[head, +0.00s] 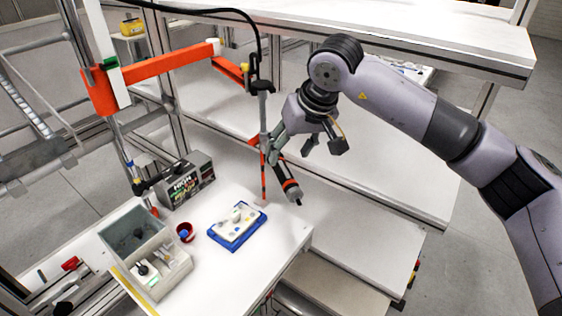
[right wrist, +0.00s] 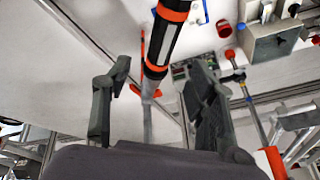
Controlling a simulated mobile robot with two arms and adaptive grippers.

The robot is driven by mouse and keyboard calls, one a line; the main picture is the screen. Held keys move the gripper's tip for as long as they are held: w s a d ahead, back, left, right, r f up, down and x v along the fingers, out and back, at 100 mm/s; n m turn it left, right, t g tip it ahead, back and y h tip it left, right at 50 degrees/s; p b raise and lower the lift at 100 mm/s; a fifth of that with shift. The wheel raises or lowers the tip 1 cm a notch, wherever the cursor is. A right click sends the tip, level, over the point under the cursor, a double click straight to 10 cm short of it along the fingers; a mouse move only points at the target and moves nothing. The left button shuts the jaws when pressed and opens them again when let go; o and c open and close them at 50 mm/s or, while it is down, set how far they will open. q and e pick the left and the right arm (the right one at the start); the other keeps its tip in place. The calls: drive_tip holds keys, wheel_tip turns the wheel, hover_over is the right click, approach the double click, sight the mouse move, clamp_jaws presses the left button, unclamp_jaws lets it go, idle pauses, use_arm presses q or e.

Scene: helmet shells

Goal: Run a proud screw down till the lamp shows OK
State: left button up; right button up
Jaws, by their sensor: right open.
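A black and orange powered driver (head: 287,183) hangs tilted below the orange jointed arm (head: 150,70), its tip toward the lower right. My right gripper (head: 308,147) is open just above the driver. In the right wrist view the driver (right wrist: 166,38) lies ahead of the parted fingers (right wrist: 152,100), with a grey shaft running between them. A white plate (head: 235,222) with small fittings lies in a blue tray (head: 232,246); a proud screw is too small to make out. A lamp box (head: 185,182) shows lit lettering like "HIGH" and "READY". My left gripper is not in view.
A red cup (head: 185,232) stands left of the blue tray. A grey divided bin (head: 128,226) is at the table's left. White shelves (head: 350,195) lie behind and right of the driver. The white table (head: 285,236) is clear right of the tray.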

sight(282, 164)
drive_tip(key=p+x, duration=0.2)
drive_tip(key=x, duration=0.6)
drive_tip(key=shift+w+f, duration=0.1)
drive_tip(key=shift+c, duration=0.3)
clamp_jaws()
idle(0.3)
idle(0.6)
drive_tip(key=shift+a, duration=0.1)
